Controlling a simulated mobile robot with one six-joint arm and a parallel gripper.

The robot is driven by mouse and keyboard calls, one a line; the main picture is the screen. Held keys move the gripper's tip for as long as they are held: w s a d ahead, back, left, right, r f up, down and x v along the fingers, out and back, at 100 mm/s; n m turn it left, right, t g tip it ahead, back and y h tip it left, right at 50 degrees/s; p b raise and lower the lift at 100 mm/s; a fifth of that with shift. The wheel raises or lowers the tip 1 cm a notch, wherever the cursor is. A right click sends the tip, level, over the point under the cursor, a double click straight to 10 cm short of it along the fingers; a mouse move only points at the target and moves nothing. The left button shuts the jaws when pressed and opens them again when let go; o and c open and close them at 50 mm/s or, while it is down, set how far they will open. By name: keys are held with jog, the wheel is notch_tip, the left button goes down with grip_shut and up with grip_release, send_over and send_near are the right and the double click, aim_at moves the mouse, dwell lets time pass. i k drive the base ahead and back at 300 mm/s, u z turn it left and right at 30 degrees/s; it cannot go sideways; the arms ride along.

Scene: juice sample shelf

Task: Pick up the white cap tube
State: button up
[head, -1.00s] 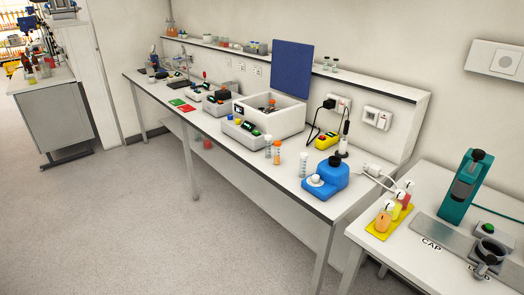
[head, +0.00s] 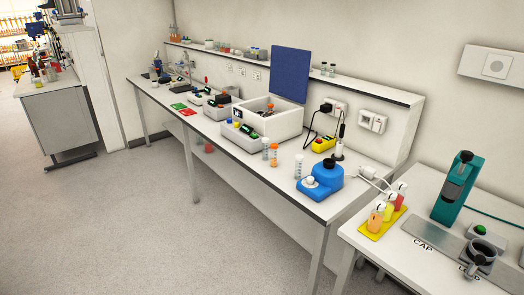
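Three small tubes stand upright on the long white bench. One pale-capped tube (head: 265,149) stands beside an orange-capped tube (head: 273,156), in front of the white box with the raised blue lid. Another pale-capped tube (head: 298,167) stands alone to the right, just left of the blue device. At this size I cannot tell which pale cap is truly white. My gripper is not in view.
The blue device (head: 325,178) stands near the bench's front edge. Behind the tubes are the open white box (head: 285,121) and a yellow device (head: 323,142). A side table (head: 378,255) at right holds bottles and a teal press (head: 458,188). The floor (head: 130,220) in front is clear.

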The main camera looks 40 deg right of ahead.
aim_at(265, 140)
jog(key=z, duration=0.1)
jog(key=i, duration=0.95)
jog(key=u, duration=0.05)
